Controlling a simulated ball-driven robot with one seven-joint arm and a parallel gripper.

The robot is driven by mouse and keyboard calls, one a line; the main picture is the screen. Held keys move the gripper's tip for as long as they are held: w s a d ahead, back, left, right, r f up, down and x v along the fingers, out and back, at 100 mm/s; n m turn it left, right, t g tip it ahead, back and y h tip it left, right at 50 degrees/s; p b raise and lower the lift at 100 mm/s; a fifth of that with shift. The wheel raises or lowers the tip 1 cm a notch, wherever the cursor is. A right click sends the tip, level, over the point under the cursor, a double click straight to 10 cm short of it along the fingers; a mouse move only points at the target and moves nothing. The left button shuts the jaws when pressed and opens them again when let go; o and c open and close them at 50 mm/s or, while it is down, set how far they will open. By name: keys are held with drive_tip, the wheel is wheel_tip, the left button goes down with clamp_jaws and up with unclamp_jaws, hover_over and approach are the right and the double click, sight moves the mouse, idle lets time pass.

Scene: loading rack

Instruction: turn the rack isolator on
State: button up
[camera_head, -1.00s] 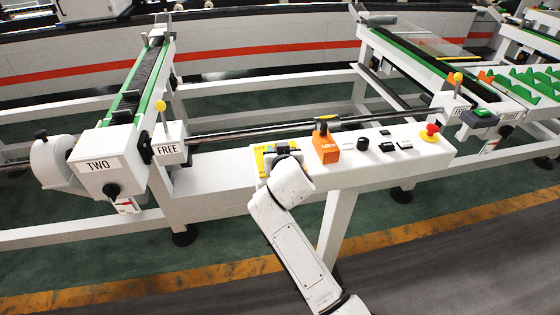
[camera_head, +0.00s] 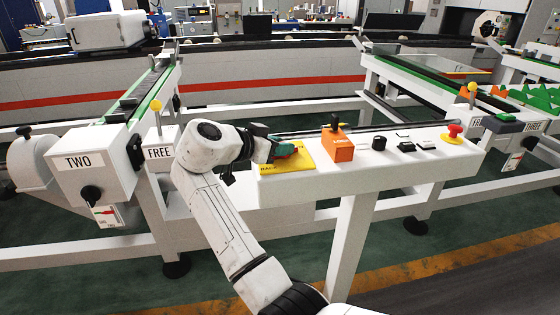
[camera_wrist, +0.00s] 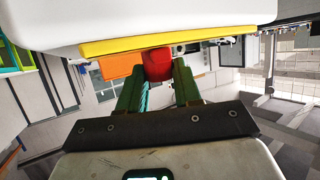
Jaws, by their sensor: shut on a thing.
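The isolator shows as a red handle (camera_wrist: 157,64) on a yellow plate (camera_head: 290,164) at the left end of the white console. In the wrist view the yellow plate (camera_wrist: 150,43) is seen edge-on, with the red handle standing out from it. My gripper (camera_head: 288,150) reaches in from the left, just above the plate. In the wrist view its green fingers (camera_wrist: 157,76) are shut on the red handle, one finger on each side. The arm and fingers hide part of the plate and its lettering. I cannot read the handle's setting.
An orange box (camera_head: 337,147) with an upright black lever stands beside the plate. A black knob (camera_head: 379,143), small switches and a red button (camera_head: 454,130) lie further right. The TWO box (camera_head: 90,170) and FREE box (camera_head: 159,153) stand left of my arm.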

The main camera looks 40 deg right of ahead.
drive_tip(key=shift+w+d+f+m+g+y+b, duration=0.15)
drive_tip(key=shift+m+g+y+b, duration=0.1)
drive_tip(key=shift+m+g+b, duration=0.85)
drive_tip(key=shift+w+a+r+m+g+y+b, duration=0.15)
drive_tip(key=shift+m+g+y+b, duration=0.1)
drive_tip(key=shift+m+g+b, duration=0.85)
drive_tip(key=shift+d+f+g+p, duration=0.1)
drive_tip(key=shift+g+p, duration=0.2)
drive_tip(key=o, duration=1)
drive_tip(key=shift+o, duration=0.2)
drive_tip(key=v, duration=1)
drive_tip(key=shift+w+a+r, duration=0.2)
drive_tip(key=shift+a+r, duration=0.05)
drive_tip(key=shift+a, duration=0.05)
